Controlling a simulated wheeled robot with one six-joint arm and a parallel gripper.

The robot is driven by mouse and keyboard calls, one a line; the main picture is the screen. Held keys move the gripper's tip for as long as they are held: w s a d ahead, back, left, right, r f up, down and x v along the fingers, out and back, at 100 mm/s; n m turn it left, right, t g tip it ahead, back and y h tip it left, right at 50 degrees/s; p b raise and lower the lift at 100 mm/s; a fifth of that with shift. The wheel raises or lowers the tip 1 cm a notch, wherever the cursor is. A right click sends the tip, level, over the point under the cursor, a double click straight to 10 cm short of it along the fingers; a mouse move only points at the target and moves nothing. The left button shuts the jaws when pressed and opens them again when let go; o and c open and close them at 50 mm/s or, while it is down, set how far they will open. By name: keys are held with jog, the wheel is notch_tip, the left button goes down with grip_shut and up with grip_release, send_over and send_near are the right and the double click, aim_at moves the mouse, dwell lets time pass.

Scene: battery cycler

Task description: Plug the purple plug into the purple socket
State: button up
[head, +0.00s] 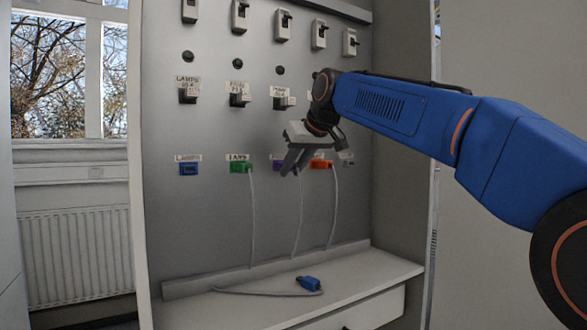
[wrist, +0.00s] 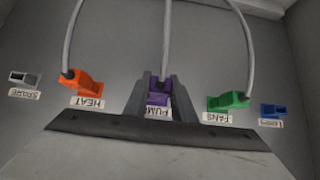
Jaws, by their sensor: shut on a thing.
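My gripper (head: 290,168) is at the panel in the head view, in front of the purple spot in the socket row. In the wrist view its two fingers (wrist: 160,100) are shut on the purple plug (wrist: 158,84), one on each side. The grey cable runs up from the plug. The plug is at the purple socket, lined up over the label that reads PUMP; I cannot tell how deep it sits. In the head view a little purple (head: 277,166) shows beside the fingers; the rest is hidden behind my gripper.
A green plug (head: 241,167) and an orange plug (head: 321,164) sit in neighbouring sockets, with cables hanging. The blue socket (head: 189,169) is empty; a blue plug (head: 310,284) lies on the shelf (head: 385,270). Switches (head: 240,99) line the panel above. A grey SPARE socket (wrist: 24,78) shows.

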jog(key=shift+w+a, duration=0.35)
jog(key=shift+w, duration=0.15)
dwell(0.6)
jog(key=o, duration=0.9)
jog(key=v, duration=1.7)
jog(key=s+d+f+m+h, duration=0.1)
jog(key=s+d+f, duration=0.3)
jog(key=d+f, duration=0.3)
jog(key=s+d+f+m+g+h, duration=0.1)
jog(key=s+d+f, duration=0.3)
jog(key=f, duration=0.4)
jog(key=s+d+f+m+h, duration=0.1)
jog(key=s+d+f+m, duration=0.1)
jog(key=s+d+f, duration=0.35)
jog(key=s+d+f+m, duration=0.1)
jog(key=s+d+f, duration=0.2)
jog(key=s+f, duration=0.3)
jog(key=s+d+f+m+g+h, duration=0.1)
jog(key=s+d+f, duration=0.3)
jog(key=f, duration=1.3)
jog(key=s+d+f+g+h, duration=0.1)
jog(key=s+d+f, duration=0.2)
jog(key=s+f, duration=0.5)
jog(key=shift+s+d+f+m, duration=0.1)
jog(key=shift+d+f+m, duration=0.1)
jog(key=shift+f, duration=0.8)
jog(key=shift+s+d+f+m, duration=0.1)
jog(key=shift+d+f+m, duration=0.1)
jog(key=shift+f, duration=0.8)
